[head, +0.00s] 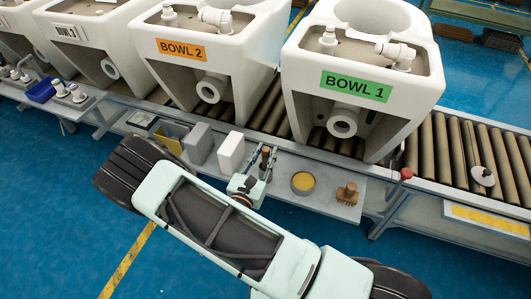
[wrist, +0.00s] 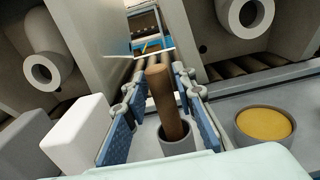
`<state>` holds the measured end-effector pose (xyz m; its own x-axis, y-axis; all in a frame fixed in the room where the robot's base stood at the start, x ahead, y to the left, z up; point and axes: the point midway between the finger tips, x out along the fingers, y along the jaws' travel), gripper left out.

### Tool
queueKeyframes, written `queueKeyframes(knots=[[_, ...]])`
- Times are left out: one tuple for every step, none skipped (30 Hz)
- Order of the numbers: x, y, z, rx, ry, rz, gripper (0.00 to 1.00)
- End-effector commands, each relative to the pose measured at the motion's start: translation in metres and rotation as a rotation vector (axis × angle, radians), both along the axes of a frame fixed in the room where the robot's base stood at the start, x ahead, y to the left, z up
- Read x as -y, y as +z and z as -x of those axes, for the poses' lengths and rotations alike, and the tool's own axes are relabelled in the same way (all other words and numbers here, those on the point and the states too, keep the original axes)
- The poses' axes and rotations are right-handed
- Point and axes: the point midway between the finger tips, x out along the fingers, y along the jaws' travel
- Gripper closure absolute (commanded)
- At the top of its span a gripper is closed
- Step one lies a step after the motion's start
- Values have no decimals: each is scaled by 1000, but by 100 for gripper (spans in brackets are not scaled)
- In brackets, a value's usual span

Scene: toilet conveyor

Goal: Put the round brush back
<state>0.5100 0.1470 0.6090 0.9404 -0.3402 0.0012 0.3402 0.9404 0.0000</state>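The round brush (wrist: 166,100) shows as a brown wooden handle standing in a small grey cup (wrist: 177,140) in the wrist view, leaning slightly. Its head is hidden inside the cup. My gripper (wrist: 160,98) has its blue-padded fingers on either side of the handle, with visible gaps, so it looks open around it. In the head view my gripper (head: 257,168) is over the shelf (head: 325,208) in front of the bowls, and the handle is partly hidden by it.
A round dish with yellow content (head: 303,182) and a wooden block brush (head: 347,193) lie to the right. A white box (head: 231,152) and a grey box (head: 198,143) stand close on the left. Bowl 1 (head: 357,87) and bowl 2 (head: 182,50) stand behind on rollers.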

Motion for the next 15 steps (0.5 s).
queueKeyframes(knots=[[0,0,0,0,0,0,68],[0,0,0,0,0,0,67],[0,0,0,0,0,0,67],[0,0,0,0,0,0,67],[0,0,0,0,0,0,67],[0,0,0,0,0,0,67],[0,0,0,0,0,0,67],[0,0,0,0,0,0,67],[0,1,0,0,0,0,67],[0,2,0,0,0,0,67],[0,3,0,0,0,0,67],[0,6,0,0,0,0,67],[-1,5,3,-1,1,1,67],[-3,4,7,-2,3,0,67],[-6,4,12,-2,4,0,67]])
